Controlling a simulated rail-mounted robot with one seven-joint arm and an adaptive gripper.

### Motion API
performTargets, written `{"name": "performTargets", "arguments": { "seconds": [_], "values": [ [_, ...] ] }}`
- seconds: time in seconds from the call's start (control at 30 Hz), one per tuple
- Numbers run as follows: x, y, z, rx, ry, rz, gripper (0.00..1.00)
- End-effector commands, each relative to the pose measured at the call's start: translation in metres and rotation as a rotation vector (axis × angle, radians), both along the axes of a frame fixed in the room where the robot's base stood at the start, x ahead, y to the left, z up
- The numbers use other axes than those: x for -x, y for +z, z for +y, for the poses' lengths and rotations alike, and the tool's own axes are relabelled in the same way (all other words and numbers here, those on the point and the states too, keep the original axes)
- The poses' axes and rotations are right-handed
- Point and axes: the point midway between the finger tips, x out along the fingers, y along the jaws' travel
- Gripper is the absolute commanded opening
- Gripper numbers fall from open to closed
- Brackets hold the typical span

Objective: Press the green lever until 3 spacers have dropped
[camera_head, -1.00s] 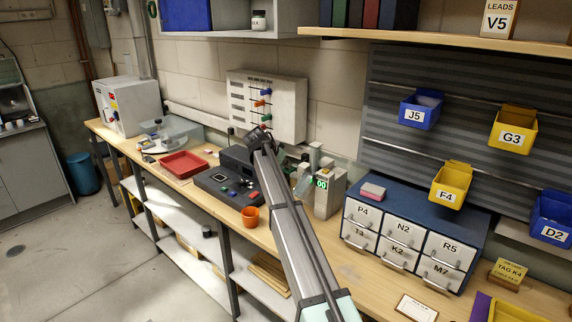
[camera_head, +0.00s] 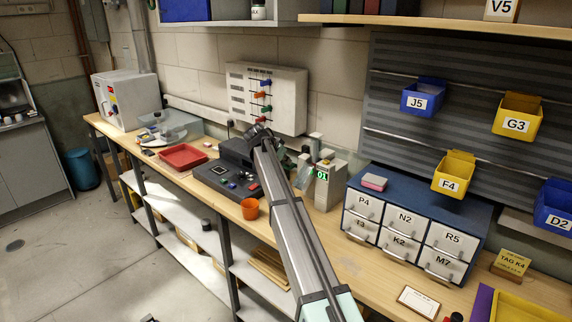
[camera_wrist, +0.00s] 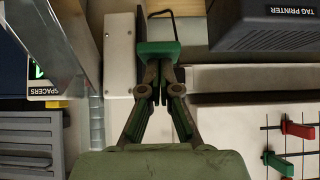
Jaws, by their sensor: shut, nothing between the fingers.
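The white spacer dispenser (camera_head: 328,188) stands on the bench right of my arm, its display (camera_head: 321,175) reading 01. In the wrist view its SPACERS label (camera_wrist: 47,97) shows at the left, beside a clear chute (camera_wrist: 88,70). The green lever (camera_wrist: 157,49) is at the upper middle of the wrist view, directly beyond my fingertips. My gripper (camera_wrist: 160,82) is shut and empty, its tips at the lever's near edge; whether they touch it I cannot tell. In the head view my gripper (camera_head: 262,137) is partly hidden by my arm. No dropped spacer can be made out.
A tag printer (camera_wrist: 275,25) is close at the upper right of the wrist view. A wall panel (camera_head: 290,98) with coloured levers is behind my gripper.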

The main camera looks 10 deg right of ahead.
Motion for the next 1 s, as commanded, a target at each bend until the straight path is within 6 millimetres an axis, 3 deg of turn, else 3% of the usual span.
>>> {"name": "performTargets", "arguments": {
  "seconds": [0.1, 0.53, 0.7, 1.0],
  "values": [
    [-0.001, 0.025, -0.001, 0.0, 0.0, -0.004, 0.0],
    [0.037, 0.081, 0.043, 0.002, 0.002, -0.007, 0.0],
    [0.044, 0.093, 0.051, 0.003, 0.001, -0.006, 0.0],
    [0.046, 0.096, 0.052, 0.003, 0.001, -0.006, 0.0]
  ]
}}
